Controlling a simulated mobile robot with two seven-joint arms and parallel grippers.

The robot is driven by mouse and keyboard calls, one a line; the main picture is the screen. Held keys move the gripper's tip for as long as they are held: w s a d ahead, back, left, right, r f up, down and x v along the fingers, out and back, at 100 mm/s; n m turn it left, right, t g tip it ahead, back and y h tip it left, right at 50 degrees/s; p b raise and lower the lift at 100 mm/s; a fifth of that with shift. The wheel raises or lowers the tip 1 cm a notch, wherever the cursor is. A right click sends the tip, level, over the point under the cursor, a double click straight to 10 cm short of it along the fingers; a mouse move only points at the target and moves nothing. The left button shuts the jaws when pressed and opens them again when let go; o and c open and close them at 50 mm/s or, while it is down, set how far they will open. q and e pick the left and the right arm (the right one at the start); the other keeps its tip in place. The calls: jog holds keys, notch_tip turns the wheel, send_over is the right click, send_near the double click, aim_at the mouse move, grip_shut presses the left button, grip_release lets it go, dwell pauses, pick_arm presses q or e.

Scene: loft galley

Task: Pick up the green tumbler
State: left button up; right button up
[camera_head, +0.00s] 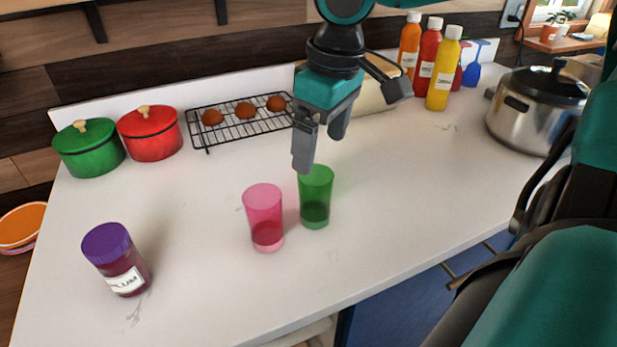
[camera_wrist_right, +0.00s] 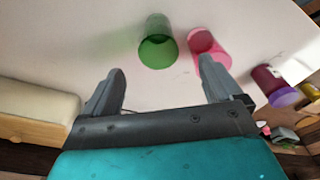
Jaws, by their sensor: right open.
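The green tumbler (camera_head: 315,200) stands upright on the white counter, right of a pink tumbler (camera_head: 264,218) and close beside it. My right gripper (camera_head: 320,160) is above the green tumbler, and one finger overlaps its rim in the head view. I cannot tell whether they touch there. In the right wrist view the gripper (camera_wrist_right: 162,90) is open and empty. The green tumbler (camera_wrist_right: 157,42) shows beyond the fingertips, between them, with the pink tumbler (camera_wrist_right: 208,45) to its right. My left gripper is not in view.
A purple-lidded jar (camera_head: 118,262) stands at the front left. Green (camera_head: 89,150) and red (camera_head: 150,135) pots and a wire rack (camera_head: 225,125) line the back. Sauce bottles (camera_head: 442,75) and a steel pot (camera_head: 530,115) stand to the right. The counter right of the green tumbler is clear.

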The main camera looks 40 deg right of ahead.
aim_at(316, 175)
jog(key=f, duration=0.4)
jog(key=shift+w+a+f+b, duration=0.1)
jog(key=shift+w+f+b, duration=0.1)
jog(key=shift+b, duration=0.2)
jog(key=f, duration=0.3)
jog(key=f+b, duration=0.1)
jog(key=shift+w+f, duration=0.35)
jog(key=shift+w, duration=0.05)
jog(key=shift+f, duration=0.35)
jog(key=shift+c, duration=1.4)
jog(key=c, duration=0.7)
jog(key=shift+c, duration=1.1)
